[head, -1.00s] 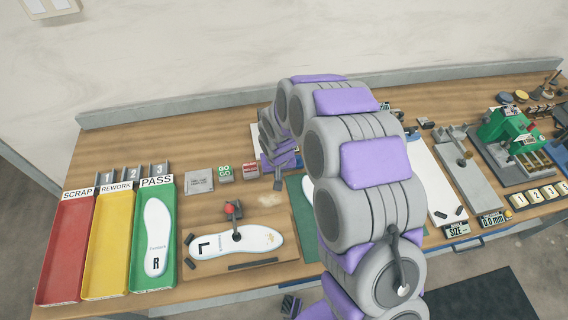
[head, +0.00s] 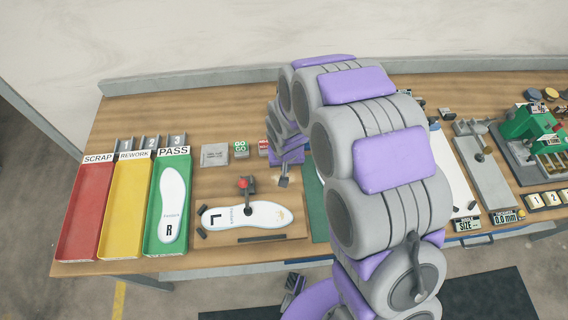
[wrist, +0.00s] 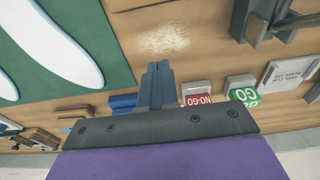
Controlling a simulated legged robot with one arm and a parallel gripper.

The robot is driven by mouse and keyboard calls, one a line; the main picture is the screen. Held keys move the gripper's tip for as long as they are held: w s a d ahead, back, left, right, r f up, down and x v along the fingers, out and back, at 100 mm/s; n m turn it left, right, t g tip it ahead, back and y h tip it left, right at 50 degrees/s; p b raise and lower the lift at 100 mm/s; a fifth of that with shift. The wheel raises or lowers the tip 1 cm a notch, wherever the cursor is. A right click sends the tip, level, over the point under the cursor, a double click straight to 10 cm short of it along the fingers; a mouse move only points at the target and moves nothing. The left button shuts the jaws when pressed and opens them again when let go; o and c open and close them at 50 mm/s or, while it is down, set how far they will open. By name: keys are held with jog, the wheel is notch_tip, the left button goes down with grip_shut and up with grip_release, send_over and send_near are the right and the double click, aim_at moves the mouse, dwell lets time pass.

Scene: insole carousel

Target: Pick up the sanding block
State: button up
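My gripper (head: 283,181) hangs over the bench, just behind the white insole marked L. In the wrist view my gripper's blue-grey fingers (wrist: 158,78) lie side by side with no clear gap, and nothing shows between them. A blue block (wrist: 122,103) lies on the bench just left of the fingers in the wrist view, partly hidden by the gripper's dark plate. I cannot tell for sure whether it is the sanding block. In the head view my arm hides the bench area around it.
A pale dusty patch (wrist: 165,40) marks the wood. The GO block (head: 241,148) and NO-GO block (head: 263,147) stand behind the L insole (head: 247,215) and its red-knobbed clamp (head: 244,184). Red, yellow and green trays (head: 150,235) are at left; a green press (head: 530,128) is at right.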

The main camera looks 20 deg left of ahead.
jog(key=o, duration=0.4)
jog(key=shift+d, duration=0.3)
jog(key=o, duration=0.8)
jog(key=shift+a, duration=0.4)
jog(key=shift+o, duration=1.3)
jog(key=shift+d, duration=0.3)
jog(key=shift+r, duration=0.1)
